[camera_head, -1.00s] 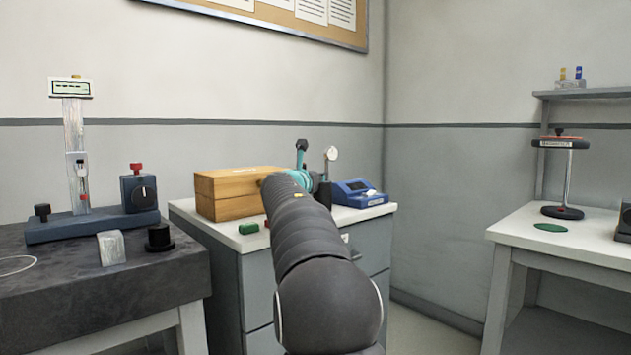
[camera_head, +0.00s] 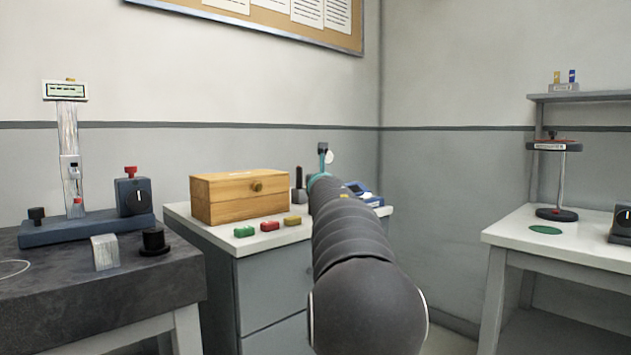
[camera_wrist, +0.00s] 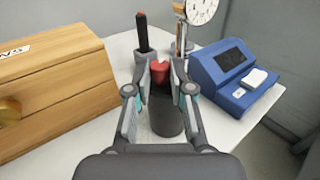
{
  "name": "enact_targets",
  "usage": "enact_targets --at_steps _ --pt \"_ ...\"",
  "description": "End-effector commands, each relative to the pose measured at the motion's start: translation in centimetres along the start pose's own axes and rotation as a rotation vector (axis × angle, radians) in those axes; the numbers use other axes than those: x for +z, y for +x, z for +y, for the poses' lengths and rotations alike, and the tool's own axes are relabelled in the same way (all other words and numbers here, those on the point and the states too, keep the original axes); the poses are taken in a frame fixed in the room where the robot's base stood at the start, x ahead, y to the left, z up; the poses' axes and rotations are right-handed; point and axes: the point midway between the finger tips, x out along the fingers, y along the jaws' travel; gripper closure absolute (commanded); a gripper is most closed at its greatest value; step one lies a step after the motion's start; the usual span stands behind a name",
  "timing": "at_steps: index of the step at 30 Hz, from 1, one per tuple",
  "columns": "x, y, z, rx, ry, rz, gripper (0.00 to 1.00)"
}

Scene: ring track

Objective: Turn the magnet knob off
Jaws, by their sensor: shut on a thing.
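A red knob (camera_wrist: 160,70) sits between my fingertips in the wrist view, close in front of the post of a dial gauge stand. I take it for the magnet knob. My gripper (camera_wrist: 161,76) is shut on it, one finger at each side. A dark cylinder (camera_wrist: 167,116) shows below it between the fingers. The round white dial (camera_wrist: 201,10) is above right, and it also shows in the head view (camera_head: 329,157). In the head view my arm hides the knob and the stand's base. The knob's setting cannot be read.
A wooden box (camera_wrist: 50,85) is left of my gripper and a blue device (camera_wrist: 232,78) is close on its right. A black upright handle (camera_wrist: 142,35) stands behind left. Green (camera_head: 244,231), red (camera_head: 270,226) and yellow (camera_head: 292,221) blocks lie before the box.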

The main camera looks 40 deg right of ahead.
Motion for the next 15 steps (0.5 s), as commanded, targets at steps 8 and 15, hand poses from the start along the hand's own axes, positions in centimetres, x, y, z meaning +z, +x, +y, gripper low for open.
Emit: enact_targets --at_steps 8,15 --pt "0.05 0.00 -0.10 0.030 0.000 -0.001 1.00" --pt "0.05 0.00 -0.10 0.035 0.000 -0.001 1.00"
